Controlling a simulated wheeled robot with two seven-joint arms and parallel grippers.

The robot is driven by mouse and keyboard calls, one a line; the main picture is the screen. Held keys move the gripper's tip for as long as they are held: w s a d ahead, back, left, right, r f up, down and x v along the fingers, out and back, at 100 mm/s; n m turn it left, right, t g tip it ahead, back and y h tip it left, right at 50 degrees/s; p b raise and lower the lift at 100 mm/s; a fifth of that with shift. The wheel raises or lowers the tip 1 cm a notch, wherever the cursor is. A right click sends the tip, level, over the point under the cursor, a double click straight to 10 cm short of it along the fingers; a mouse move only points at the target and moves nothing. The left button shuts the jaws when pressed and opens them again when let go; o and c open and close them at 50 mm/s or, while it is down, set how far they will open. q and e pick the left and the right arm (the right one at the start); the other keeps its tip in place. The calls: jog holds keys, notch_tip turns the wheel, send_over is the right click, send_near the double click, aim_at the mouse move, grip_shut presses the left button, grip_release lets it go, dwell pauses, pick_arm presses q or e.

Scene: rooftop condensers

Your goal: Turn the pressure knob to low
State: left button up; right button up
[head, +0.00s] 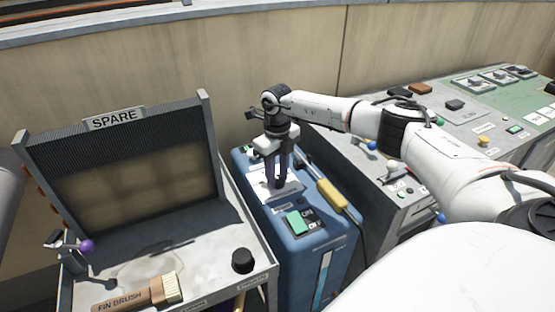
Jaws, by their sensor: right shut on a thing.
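A blue machine (262,222) stands in the middle of the head view. Its top carries a pale plate (292,190) with a small dark knob (280,184) on it. My right gripper (279,176) points straight down over this plate, its dark fingers shut on the knob. The fingers hide much of the knob, and I cannot read its setting or the markings around it. A green rocker switch (297,222) marked ON sits nearer on the same top. My left gripper is not in view.
A yellow-handled tool (331,195) lies along the machine's right edge. At left, a grey cart (215,262) holds a fin brush (135,293), a black round cap (242,260) and a SPARE panel (115,118). Right is a control bench (455,128) with several switches.

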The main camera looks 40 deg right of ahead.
aim_at(277, 179)
jog(key=n, duration=0.5)
jog(key=shift+n, duration=0.3)
jog(key=n, duration=0.5)
jog(key=shift+a, duration=0.15)
dwell(0.3)
jog(key=o, duration=1)
jog(key=shift+o, duration=0.2)
notch_tip(277, 179, up, 10)
jog(key=shift+r, duration=0.2)
jog(key=shift+s, duration=0.1)
